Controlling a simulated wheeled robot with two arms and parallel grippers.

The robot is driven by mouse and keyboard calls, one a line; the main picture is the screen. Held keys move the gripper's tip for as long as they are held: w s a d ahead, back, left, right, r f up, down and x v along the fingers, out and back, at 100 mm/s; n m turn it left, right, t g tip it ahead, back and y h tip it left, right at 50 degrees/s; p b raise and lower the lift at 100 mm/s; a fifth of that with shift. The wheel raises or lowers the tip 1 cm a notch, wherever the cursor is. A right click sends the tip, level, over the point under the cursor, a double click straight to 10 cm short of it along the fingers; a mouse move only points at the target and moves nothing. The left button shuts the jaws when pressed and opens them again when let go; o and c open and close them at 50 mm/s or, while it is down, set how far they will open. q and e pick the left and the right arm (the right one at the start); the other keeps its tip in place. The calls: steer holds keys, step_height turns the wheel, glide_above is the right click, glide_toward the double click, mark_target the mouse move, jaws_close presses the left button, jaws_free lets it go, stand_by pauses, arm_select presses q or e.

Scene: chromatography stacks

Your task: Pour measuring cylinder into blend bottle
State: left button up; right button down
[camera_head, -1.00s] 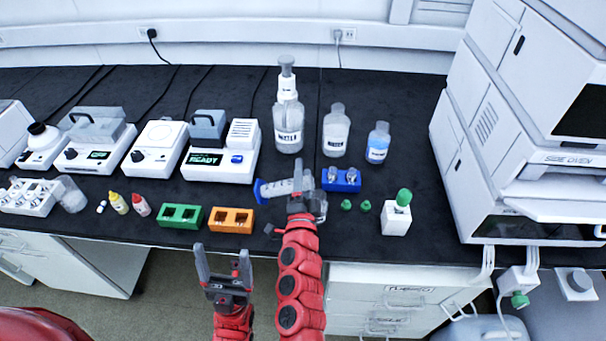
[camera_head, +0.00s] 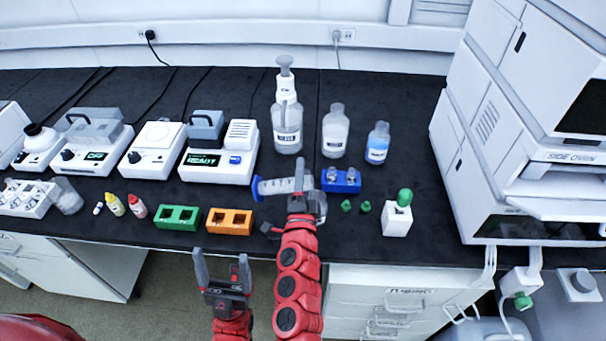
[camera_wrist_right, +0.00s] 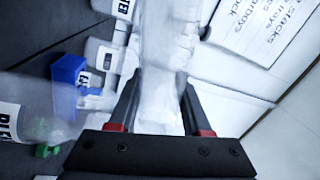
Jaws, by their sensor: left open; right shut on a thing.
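My right gripper (camera_head: 303,200) is shut on the clear measuring cylinder (camera_head: 280,186), which lies nearly level above the bench with its blue base to the left. In the right wrist view the cylinder (camera_wrist_right: 162,85) runs up between the fingers (camera_wrist_right: 158,115). Its right end is partly hidden by the gripper in the head view. My left gripper (camera_head: 222,275) is open and empty, in front of the bench edge. Two clear bottles, one plain (camera_head: 335,132) and one with blue liquid (camera_head: 377,145), stand behind; I cannot read which is the blend bottle.
A blue rack (camera_head: 341,187) with small vials is close right of the cylinder. A tall dispenser bottle (camera_head: 287,130) stands behind. Green (camera_head: 179,224) and orange (camera_head: 230,228) racks are left.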

steer(key=shift+d+r+m+h+b, duration=0.1)
steer(key=shift+d+m+h+b, duration=0.15)
steer(key=shift+m+b, duration=0.65)
steer(key=shift+m+h+b, duration=0.25)
steer(key=shift+m+b, duration=0.2)
steer(key=shift+m, duration=0.35)
